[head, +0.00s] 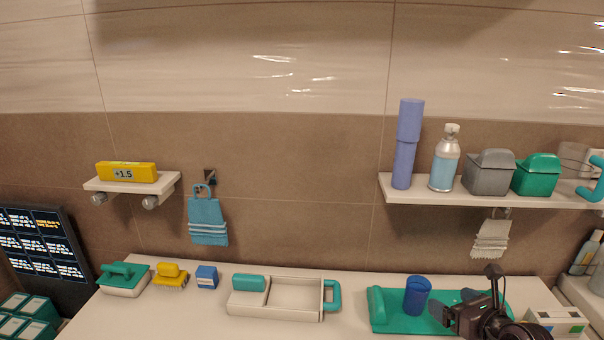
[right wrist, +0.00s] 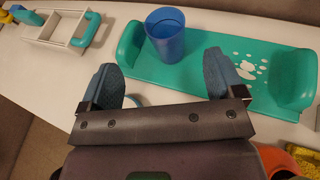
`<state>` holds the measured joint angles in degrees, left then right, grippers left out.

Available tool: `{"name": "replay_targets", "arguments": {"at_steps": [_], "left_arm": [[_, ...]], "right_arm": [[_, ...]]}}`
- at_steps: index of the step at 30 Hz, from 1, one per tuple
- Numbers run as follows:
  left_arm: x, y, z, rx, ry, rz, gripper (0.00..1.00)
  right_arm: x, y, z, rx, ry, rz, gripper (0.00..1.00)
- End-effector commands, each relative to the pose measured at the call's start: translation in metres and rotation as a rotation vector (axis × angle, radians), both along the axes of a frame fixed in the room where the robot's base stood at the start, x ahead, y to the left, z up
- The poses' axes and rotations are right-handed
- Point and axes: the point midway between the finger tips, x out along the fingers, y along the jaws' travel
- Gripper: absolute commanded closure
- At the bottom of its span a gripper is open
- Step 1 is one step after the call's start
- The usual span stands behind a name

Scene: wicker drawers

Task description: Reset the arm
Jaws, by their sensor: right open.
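My right gripper (head: 465,311) is at the lower right of the head view, over the front of the green tray (head: 385,318). In the right wrist view its two fingers (right wrist: 160,82) are spread apart with nothing between them. A blue cup (head: 417,295) stands upright on the tray. In the right wrist view the cup (right wrist: 166,35) is just beyond the gap between the fingers, apart from them. The right arm hides part of the tray in the head view. My left gripper is in neither view.
A white caddy (head: 277,312) with a teal handle, a blue box (head: 207,277), a yellow brush (head: 171,275) and a teal-handled scrubber (head: 124,279) stand on the counter. A shelf (head: 460,198) with bottles and bins is above right. A small shelf (head: 102,184) and blue towel (head: 208,222) hang left.

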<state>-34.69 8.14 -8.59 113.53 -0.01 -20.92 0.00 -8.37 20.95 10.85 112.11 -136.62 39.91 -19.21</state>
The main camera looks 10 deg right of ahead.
Motion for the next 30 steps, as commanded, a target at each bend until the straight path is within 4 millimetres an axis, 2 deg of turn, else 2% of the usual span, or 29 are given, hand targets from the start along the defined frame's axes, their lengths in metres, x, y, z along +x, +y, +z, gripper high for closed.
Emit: {"name": "replay_targets", "arguments": {"at_steps": [5,9,13,17,20,23,26,30], "left_arm": [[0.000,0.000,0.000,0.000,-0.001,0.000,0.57],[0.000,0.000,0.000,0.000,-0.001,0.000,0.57],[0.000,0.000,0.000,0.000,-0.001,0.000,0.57],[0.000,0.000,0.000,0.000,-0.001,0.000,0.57],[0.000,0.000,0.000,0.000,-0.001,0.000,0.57],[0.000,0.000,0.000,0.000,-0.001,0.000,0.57],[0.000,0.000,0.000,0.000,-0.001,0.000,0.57],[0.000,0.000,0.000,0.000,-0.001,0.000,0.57]], "right_arm": [[-0.006,0.025,0.027,0.223,-0.158,-0.003,0.12],[-0.019,0.038,0.062,0.517,-0.331,-0.049,0.12],[-0.035,0.037,0.087,0.801,-0.465,-0.131,0.12],[-0.053,0.026,0.101,1.084,-0.568,-0.252,0.12],[-0.068,0.014,0.102,1.301,-0.625,-0.374,0.12],[-0.083,0.003,0.094,1.509,-0.659,-0.519,0.12],[-0.100,-0.006,0.078,1.703,-0.668,-0.690,0.12],[-0.125,-0.008,0.046,1.944,-0.636,-0.967,0.12]]}}
